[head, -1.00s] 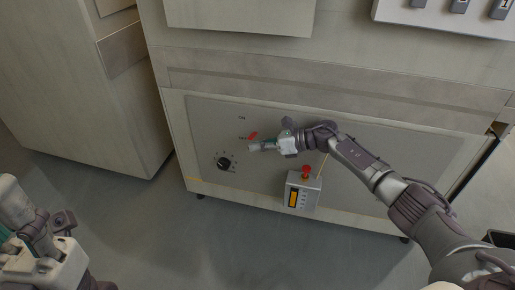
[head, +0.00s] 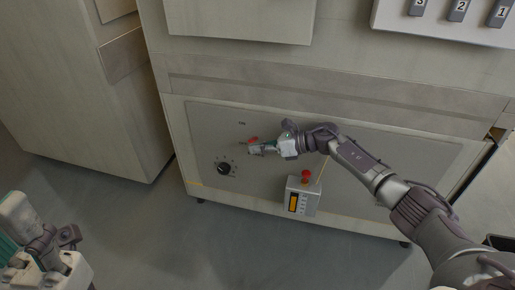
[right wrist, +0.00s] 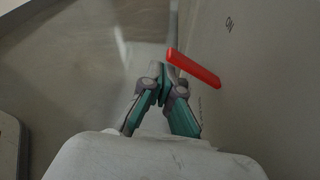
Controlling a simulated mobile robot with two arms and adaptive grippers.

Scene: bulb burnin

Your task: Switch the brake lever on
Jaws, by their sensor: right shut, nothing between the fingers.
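The red brake lever (head: 254,139) sticks out of the grey panel on the cabinet front in the head view, below the small "ON" mark (head: 242,123). In the right wrist view the red lever (right wrist: 193,68) slants just right of my fingertips, with the "ON" mark (right wrist: 229,23) above it on the panel. My right gripper (head: 252,150) is shut and empty, its tips right below the lever and very close to it; whether they touch I cannot tell. The tips also show in the right wrist view (right wrist: 163,75). My left gripper (head: 45,250) is at the lower left, far from the panel.
A black rotary knob (head: 223,169) sits on the panel left of and below the lever. A small box (head: 301,197) with a red button (head: 306,176) and a yellow display is below my right forearm. Numbered switches (head: 459,10) are at the top right. Floor (head: 130,220) in front is clear.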

